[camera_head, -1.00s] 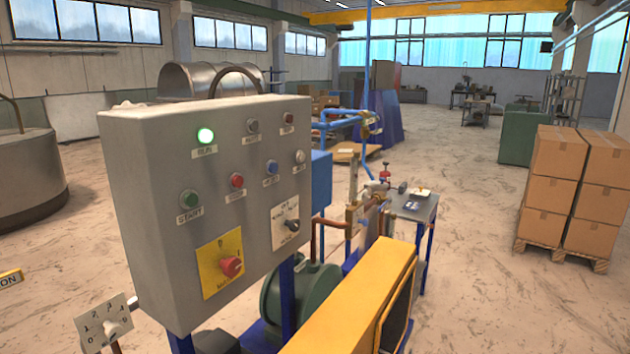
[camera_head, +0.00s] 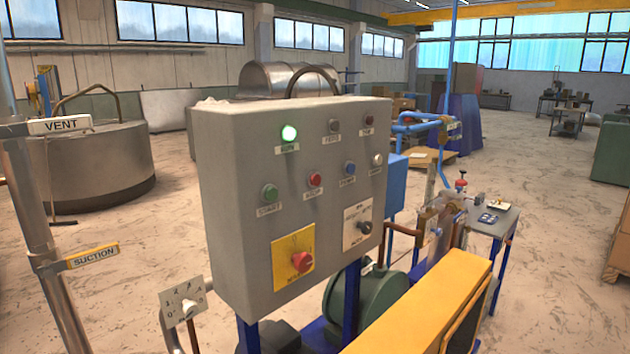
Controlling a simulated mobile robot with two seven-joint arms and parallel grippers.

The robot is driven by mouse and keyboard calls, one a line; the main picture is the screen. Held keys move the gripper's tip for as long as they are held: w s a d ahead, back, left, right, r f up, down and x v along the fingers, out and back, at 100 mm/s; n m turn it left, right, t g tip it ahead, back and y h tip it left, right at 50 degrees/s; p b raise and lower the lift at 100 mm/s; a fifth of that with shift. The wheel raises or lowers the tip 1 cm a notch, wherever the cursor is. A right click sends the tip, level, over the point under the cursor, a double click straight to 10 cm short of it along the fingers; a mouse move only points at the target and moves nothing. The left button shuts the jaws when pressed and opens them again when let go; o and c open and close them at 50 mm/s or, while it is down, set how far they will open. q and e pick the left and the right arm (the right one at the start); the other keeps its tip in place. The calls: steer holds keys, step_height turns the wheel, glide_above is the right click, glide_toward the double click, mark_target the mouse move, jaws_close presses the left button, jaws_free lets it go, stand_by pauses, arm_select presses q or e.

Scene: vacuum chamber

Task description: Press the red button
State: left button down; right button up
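A grey control box (camera_head: 230,240) stands left of the middle on blue legs. A small red button (camera_head: 315,180) sits on its front face, in the middle row, between a green button (camera_head: 269,194) and a blue button (camera_head: 349,168). A larger red rotary knob (camera_head: 302,261) sits on a yellow plate (camera_head: 283,274) lower down. Neither of my grippers is in view.
A yellow beam-like housing (camera_head: 430,300) juts out at the lower right of the box. A dial plate (camera_head: 185,303) is at its lower left. Pipes with VENT (camera_head: 66,126) and SUCTION (camera_head: 92,256) labels stand at the left. A small table (camera_head: 497,224) stands behind right.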

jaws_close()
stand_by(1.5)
